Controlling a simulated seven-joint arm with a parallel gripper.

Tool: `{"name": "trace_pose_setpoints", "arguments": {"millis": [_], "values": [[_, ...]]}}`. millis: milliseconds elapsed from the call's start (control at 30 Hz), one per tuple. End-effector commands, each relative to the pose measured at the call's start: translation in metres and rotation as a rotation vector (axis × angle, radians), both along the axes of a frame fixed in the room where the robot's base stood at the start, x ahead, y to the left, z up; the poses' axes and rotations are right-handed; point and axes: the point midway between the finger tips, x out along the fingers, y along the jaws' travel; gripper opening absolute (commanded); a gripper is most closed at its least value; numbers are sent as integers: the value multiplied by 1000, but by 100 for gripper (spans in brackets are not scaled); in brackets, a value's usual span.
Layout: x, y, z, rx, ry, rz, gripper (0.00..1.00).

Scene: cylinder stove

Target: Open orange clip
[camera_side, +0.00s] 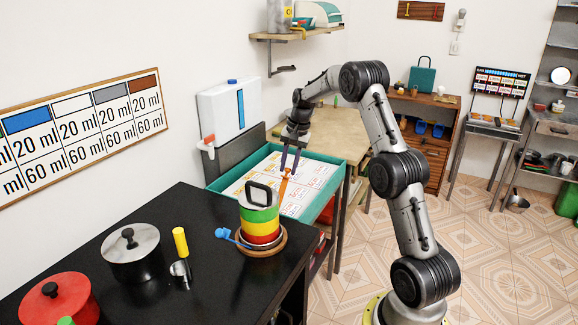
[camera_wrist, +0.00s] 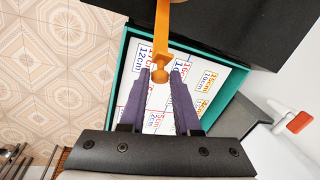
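The orange clip (camera_side: 284,184) sticks up at the right side of a banded green, yellow and red pot (camera_side: 260,218) with a black-handled lid. My gripper (camera_side: 290,170) is above the clip with its purple fingers pointing down. In the wrist view the clip (camera_wrist: 160,40) runs down from the top, and its rounded end lies between my open fingertips (camera_wrist: 161,73). A gap shows on each side of it. A blue clip (camera_side: 225,234) juts from the pot's left side, lower down. The pot is outside the wrist view.
The pot stands on a brown round base (camera_side: 272,247) on the black worktop (camera_side: 210,290). A teal-edged tray (camera_side: 325,160) with printed cards is behind it. A grey-lidded pot (camera_side: 132,250), a red pot (camera_side: 58,300) and a yellow-handled tool (camera_side: 180,241) stand to the left.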

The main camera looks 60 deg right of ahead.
Motion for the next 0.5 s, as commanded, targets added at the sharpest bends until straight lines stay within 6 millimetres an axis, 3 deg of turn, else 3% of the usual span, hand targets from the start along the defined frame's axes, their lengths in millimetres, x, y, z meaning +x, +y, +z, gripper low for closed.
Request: {"name": "trace_pose_setpoints", "arguments": {"millis": [33,167,500], "values": [[0,0,0,0,0,0,20],[0,0,0,0,0,0,0],[0,0,0,0,0,0,0]]}}
